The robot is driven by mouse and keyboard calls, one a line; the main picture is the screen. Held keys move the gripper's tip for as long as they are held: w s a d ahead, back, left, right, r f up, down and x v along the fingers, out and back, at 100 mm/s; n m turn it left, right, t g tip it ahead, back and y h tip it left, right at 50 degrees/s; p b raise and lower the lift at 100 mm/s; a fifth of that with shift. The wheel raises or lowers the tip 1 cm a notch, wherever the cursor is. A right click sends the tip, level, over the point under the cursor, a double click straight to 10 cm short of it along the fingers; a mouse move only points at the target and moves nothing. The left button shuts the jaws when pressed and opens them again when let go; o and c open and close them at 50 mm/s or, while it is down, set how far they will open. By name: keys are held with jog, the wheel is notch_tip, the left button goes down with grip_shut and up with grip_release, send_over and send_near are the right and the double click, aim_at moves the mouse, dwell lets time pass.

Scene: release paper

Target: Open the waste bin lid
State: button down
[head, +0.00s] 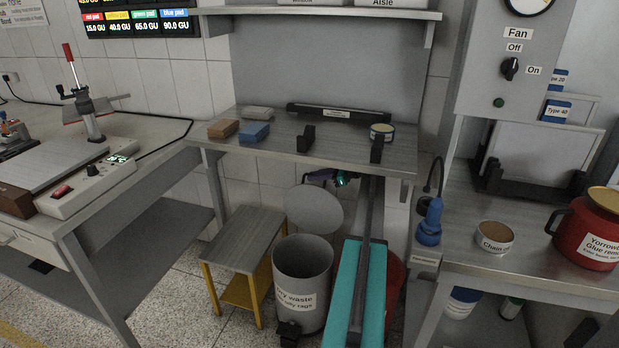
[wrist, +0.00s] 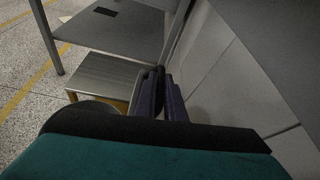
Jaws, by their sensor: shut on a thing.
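The grey waste bin (head: 300,287) stands on the floor under the bench, with a label on its front and a pedal at its base. Its round grey lid (head: 315,212) is raised, tilted steeply up behind the open mouth. My gripper (head: 314,180) is at the lid's top edge, partly hidden. In the wrist view my gripper (wrist: 160,92) has its purple fingers closed on a narrow dark part, which seems to belong to the lid. The bin's mouth is hidden there.
A small stool with yellow legs (head: 241,242) stands just left of the bin. The bench (head: 280,150) is above, with blocks and a tin on it. Benches flank both sides.

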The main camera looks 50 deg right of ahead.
jog(key=shift+a+f, duration=0.15)
jog(key=shift+a, duration=0.05)
jog(key=c, duration=1.8)
grip_release()
jog(key=shift+w+a, duration=0.1)
jog(key=shift+c, duration=0.2)
jog(key=shift+w+a, duration=0.1)
jog(key=shift+w, duration=0.05)
jog(key=shift+v, duration=3.8)
jog(key=shift+w, duration=0.1)
